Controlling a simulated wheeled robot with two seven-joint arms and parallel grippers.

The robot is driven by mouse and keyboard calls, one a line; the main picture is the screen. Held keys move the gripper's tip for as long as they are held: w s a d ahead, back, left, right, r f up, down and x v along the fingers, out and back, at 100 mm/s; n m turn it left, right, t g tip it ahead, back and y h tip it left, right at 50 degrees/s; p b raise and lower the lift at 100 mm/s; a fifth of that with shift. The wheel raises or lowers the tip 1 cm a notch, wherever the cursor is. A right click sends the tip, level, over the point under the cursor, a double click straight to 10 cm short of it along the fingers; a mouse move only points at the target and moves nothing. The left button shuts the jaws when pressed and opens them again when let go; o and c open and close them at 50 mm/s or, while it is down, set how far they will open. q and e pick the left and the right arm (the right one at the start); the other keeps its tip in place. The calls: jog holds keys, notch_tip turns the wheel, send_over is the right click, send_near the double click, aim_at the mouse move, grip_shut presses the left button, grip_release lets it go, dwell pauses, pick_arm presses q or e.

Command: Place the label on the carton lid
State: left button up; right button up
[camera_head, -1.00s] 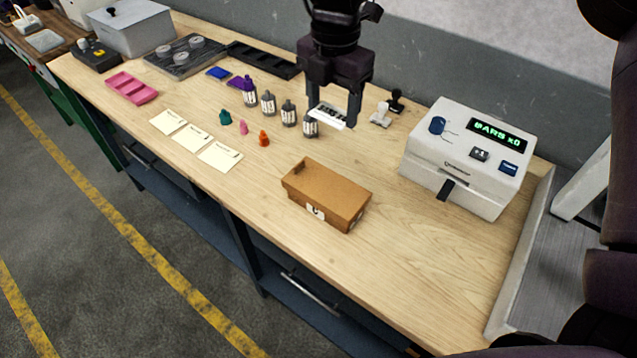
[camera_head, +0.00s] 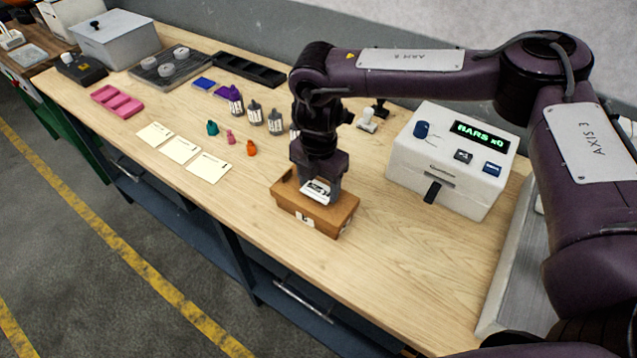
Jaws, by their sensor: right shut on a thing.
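The brown carton (camera_head: 335,217) stands on the wooden bench with its lid facing up and a small white mark on its front side. My right gripper (camera_head: 318,192) points down just over the carton lid. It is shut on the white label (camera_head: 316,190), which has dark print. The label is at or just above the lid; I cannot tell whether it touches. The gripper hides the back part of the lid. My left gripper is not in view.
A white label printer (camera_head: 450,160) with a green display stands to the right. Several small bottles (camera_head: 255,112), coloured caps (camera_head: 231,136) and white cards (camera_head: 180,150) lie to the left. The bench (camera_head: 270,240) in front of the carton is clear.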

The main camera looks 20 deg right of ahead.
jog(key=shift+f, duration=0.65)
